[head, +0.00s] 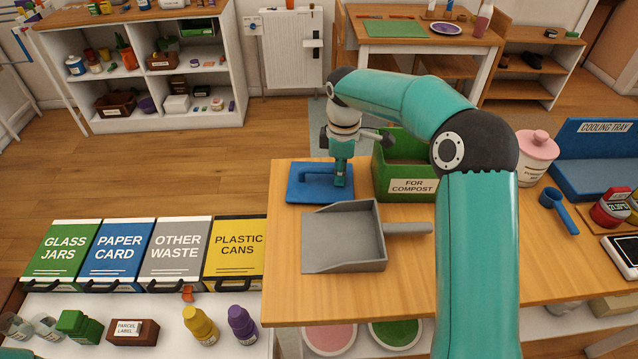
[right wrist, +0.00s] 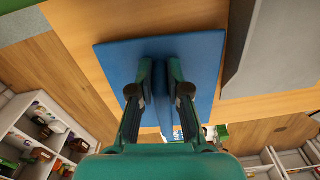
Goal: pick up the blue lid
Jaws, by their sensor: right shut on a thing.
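The blue lid (head: 305,192) is a flat square plate with a raised handle, at the far left corner of the wooden table. My right gripper (head: 340,178) points down at it and is shut on its handle. In the right wrist view the two fingers (right wrist: 160,88) stand on either side of the handle, with the lid's blue plate (right wrist: 205,55) spreading out around them. I cannot tell whether the lid rests on the table or is slightly raised. My left gripper is not in view.
A grey dustpan (head: 340,238) lies just in front of the lid. A green compost bin (head: 400,150) stands to its right. A blue scoop (head: 556,208), a pink-lidded jar (head: 535,160) and a cooling tray (head: 595,175) are further right. Labelled bins (head: 150,255) stand left of the table.

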